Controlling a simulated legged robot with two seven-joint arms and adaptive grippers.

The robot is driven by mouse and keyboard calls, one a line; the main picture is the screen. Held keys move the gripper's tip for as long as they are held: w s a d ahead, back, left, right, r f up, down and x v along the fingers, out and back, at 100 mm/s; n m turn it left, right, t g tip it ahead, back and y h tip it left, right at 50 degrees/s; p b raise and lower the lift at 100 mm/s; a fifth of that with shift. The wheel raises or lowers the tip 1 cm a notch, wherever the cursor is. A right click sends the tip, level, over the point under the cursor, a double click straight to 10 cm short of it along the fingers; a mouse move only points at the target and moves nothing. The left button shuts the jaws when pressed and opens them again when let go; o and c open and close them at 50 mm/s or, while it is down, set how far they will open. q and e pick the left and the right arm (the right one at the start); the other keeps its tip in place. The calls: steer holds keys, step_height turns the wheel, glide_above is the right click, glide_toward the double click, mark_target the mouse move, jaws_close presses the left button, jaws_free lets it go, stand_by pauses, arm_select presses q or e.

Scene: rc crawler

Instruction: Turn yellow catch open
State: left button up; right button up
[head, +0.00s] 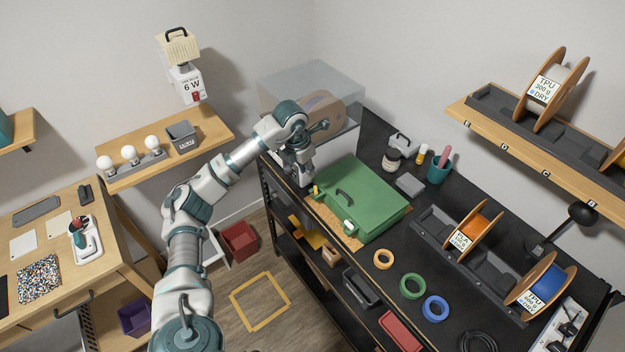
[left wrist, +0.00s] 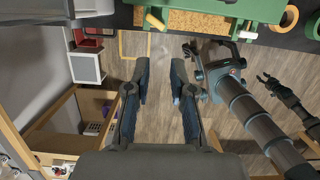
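The green case (head: 365,200) lies closed on the dark bench, with a dark handle on its lid. The small yellow catch (head: 316,190) is at the case's near left edge; it also shows in the left wrist view (left wrist: 155,22). A whitish catch (head: 349,227) sits further right on the same edge. My left gripper (head: 303,178) is close beside the yellow catch, at the case's left corner. In the left wrist view its two fingers (left wrist: 160,82) are apart with nothing between them. My right gripper seems to show small and dark (left wrist: 268,80); its state is unclear.
Tape rings in orange (head: 383,259), green (head: 412,286) and blue (head: 435,308) lie right of the case. A clear-covered machine (head: 312,85) stands behind my left gripper. Bottles and a teal cup (head: 438,171) stand behind the case. Open floor lies in front of the bench.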

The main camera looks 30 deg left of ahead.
arm_select(q)
steer(key=s+d+r+n+t+y+p, duration=0.1)
steer(key=d+r+n+y+p, duration=0.3)
steer(key=n, duration=0.5)
steer(key=n+p, duration=0.2)
glide_toward(316, 189)
steer(key=shift+h, duration=0.3)
steer(key=x, duration=0.8)
steer(key=shift+a+f, duration=0.25)
steer(key=shift+a, duration=0.05)
jaws_close()
